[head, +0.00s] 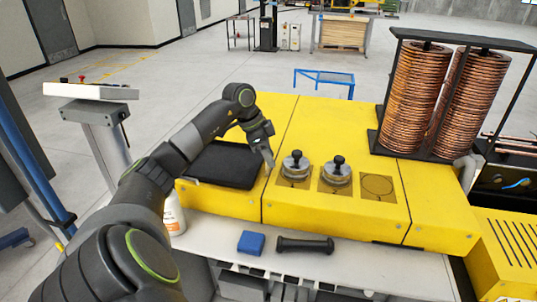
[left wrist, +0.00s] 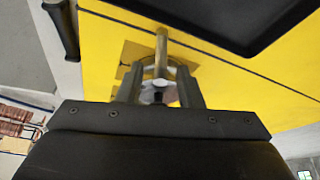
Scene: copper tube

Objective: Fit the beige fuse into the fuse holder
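The beige fuse (left wrist: 161,48) is a slim tan cylinder. In the left wrist view it sticks out from between the fingertips of my left gripper (left wrist: 159,72), which appears shut on it. In the head view my left gripper (head: 268,163) hangs above the yellow machine, just left of the nearest round silver fitting, with a small beige tip below the fingers. I cannot single out the fuse holder with certainty. Two silver fittings with black knobs (head: 295,166) (head: 337,173) sit on brown square plates. My right gripper is not in view.
The yellow machine (head: 230,208) carries a black pad (head: 224,166) at left and tall copper coils (head: 412,95) in a black frame at right. A third brown plate (head: 377,186) is bare. A blue block (head: 251,243) and a black handle (head: 304,245) lie on the white table (head: 360,270).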

